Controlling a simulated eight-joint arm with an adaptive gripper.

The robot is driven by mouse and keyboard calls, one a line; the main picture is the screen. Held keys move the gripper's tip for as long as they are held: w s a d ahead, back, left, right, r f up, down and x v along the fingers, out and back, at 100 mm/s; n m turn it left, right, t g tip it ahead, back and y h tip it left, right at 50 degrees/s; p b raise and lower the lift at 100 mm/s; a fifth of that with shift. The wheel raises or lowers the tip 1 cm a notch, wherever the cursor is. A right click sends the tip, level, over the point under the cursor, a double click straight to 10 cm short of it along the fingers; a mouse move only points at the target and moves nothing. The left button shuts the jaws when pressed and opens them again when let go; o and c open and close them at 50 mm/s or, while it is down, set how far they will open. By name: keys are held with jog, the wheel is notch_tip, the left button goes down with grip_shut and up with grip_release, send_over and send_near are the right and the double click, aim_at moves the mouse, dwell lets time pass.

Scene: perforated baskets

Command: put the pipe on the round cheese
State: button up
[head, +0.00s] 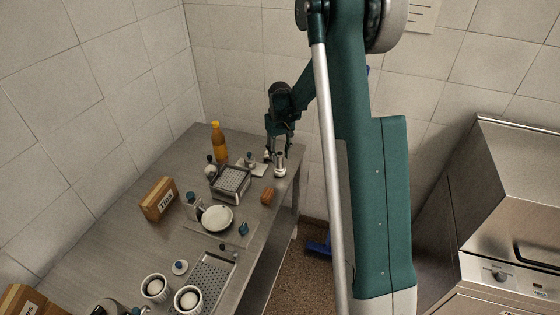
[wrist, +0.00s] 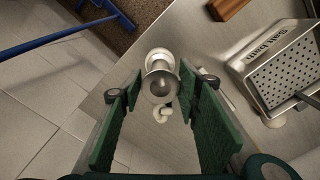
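The pipe (head: 280,165) appears to be the upright silvery piece with flared ends near the table's far right edge. In the wrist view the pipe (wrist: 160,82) lies ahead of and between the open fingers, with a gap on both sides. My gripper (head: 280,150) points down close above it; its fingers (wrist: 157,105) are spread and hold nothing. The round cheese (head: 217,219) seems to be the white disc on a grey board in the middle of the table, nearer the camera than the pipe. It is not in the wrist view.
A perforated basket (head: 231,184) stands between the pipe and the disc; it also shows in the wrist view (wrist: 283,65). A brown block (head: 268,195) lies near the right edge. An orange bottle (head: 219,142) and a box (head: 159,199) stand left. White cups (head: 188,299) are in front.

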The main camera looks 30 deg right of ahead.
notch_tip(320, 180, up, 7)
jog(key=shift+r, duration=0.2)
dwell(0.4)
dwell(0.4)
jog(key=shift+s+a+r, duration=0.3)
jog(key=shift+r, duration=0.2)
jog(key=s+a+r+t, duration=0.2)
jog(key=s+a+r, duration=0.4)
jog(key=s+r, duration=0.25)
jog(key=s+a+r+t, duration=0.1)
jog(key=s+a+r, duration=0.4)
jog(key=s+r, duration=0.35)
jog(key=s+a+t, duration=0.2)
jog(key=s+a, duration=0.2)
jog(key=s, duration=0.7)
jog(key=s+a+t, duration=0.2)
jog(key=s+a, duration=0.2)
jog(key=s, duration=0.7)
jog(key=shift+f, duration=0.15)
